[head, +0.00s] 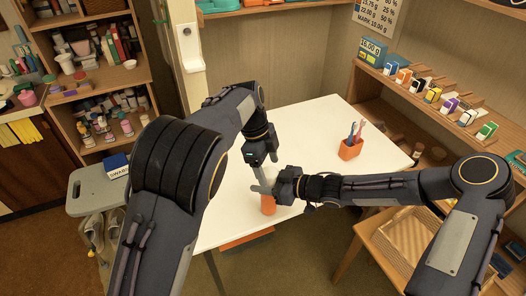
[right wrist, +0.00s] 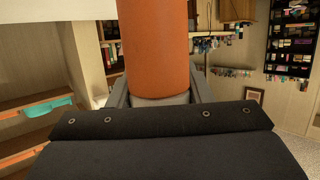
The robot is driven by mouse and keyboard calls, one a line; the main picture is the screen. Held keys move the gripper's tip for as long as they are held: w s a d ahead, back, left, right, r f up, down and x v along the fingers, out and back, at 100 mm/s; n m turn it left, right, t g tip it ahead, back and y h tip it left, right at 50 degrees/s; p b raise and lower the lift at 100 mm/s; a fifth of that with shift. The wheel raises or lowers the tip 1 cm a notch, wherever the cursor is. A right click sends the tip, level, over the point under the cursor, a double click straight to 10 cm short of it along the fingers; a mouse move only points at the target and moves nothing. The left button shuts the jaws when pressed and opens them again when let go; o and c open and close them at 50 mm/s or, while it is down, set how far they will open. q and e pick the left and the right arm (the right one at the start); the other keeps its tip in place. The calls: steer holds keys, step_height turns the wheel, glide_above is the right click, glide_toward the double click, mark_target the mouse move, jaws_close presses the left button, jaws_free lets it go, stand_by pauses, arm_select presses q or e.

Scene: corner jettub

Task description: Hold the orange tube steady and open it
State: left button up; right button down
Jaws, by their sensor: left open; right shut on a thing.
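The orange tube (head: 268,206) stands roughly upright at the near side of the white table (head: 310,130). My right gripper (head: 270,189) comes in from the right and is shut on it. In the right wrist view the orange tube (right wrist: 155,45) fills the space between the two grey fingers (right wrist: 155,98). My left gripper (head: 262,176) points down from above, close over the tube's top, and is open. The top of the tube is hidden behind the grippers in the head view. I cannot tell whether the left fingers touch it.
An orange cup (head: 350,149) with toothbrushes stands on the table to the right. A grey stool (head: 92,190) with a box is at the left. Shelves with small boxes (head: 432,95) line the right wall. A wooden chair (head: 400,240) stands at lower right. The table's back is clear.

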arm_select(q)
steer(key=shift+s+d+f, duration=0.1)
steer(key=shift+d+f, duration=0.05)
steer(key=shift+f, duration=0.55)
steer(key=c, duration=1.2)
steer(key=shift+o, duration=0.4)
steer(key=n+t, duration=0.1)
steer(key=n, duration=0.2)
steer(key=shift+r, duration=0.1)
steer(key=o, duration=1.1)
